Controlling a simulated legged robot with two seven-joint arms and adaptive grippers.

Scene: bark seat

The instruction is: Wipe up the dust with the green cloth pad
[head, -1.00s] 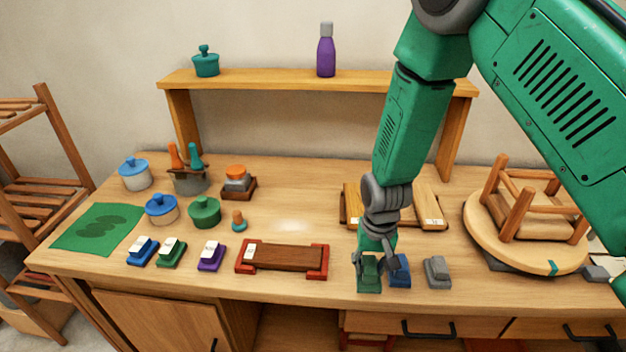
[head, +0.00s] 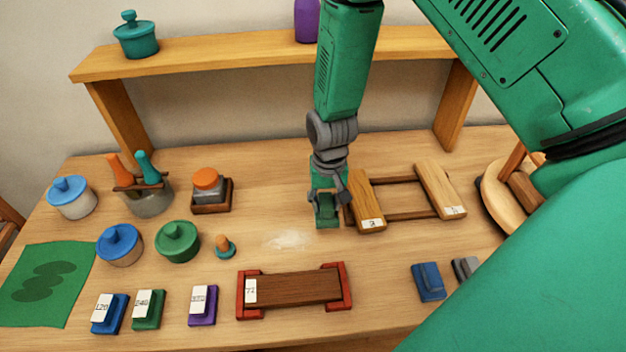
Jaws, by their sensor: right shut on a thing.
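The dust (head: 288,239) is a pale, whitish patch on the bare bench top, behind the red-ended wooden holder. My right gripper (head: 327,197) is shut on the green cloth pad (head: 327,215). It holds the pad just right of the dust, beside the left wooden bar of the rack. I cannot tell whether the pad touches the bench. My left gripper is not in view.
A wooden rack (head: 405,214) stands close right of the pad. The red-ended holder (head: 291,290) lies in front of the dust, and an orange-knobbed peg (head: 224,246) stands left of it. Blue (head: 428,281) and grey (head: 466,269) pads lie at front right.

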